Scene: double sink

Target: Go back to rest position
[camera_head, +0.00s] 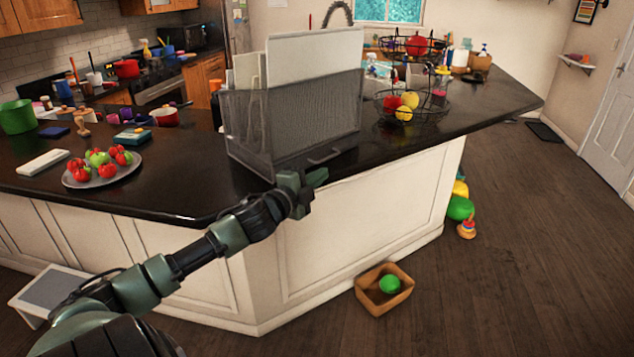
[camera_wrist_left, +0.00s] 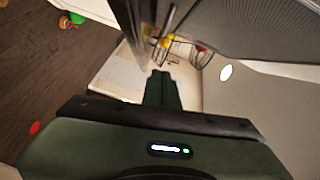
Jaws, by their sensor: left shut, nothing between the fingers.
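My left gripper (camera_head: 304,184) comes in from the left in the head view. It is at the front edge of the dark counter, just in front of the lower part of the grey mesh file holder (camera_head: 305,122). Its fingers are together with nothing between them. In the left wrist view the shut fingers (camera_wrist_left: 162,90) point toward the pale counter side, with the mesh holder (camera_wrist_left: 250,25) close at the upper right. I cannot tell whether the gripper touches the holder. My right gripper is not in view.
The dark counter (camera_head: 185,185) holds a plate (camera_head: 122,172) of tomatoes and apples at the left and a wire fruit basket (camera_head: 412,110) at the right. On the floor are a wooden box (camera_head: 372,299) with a green ball and a step stool (camera_head: 28,300). The right floor is open.

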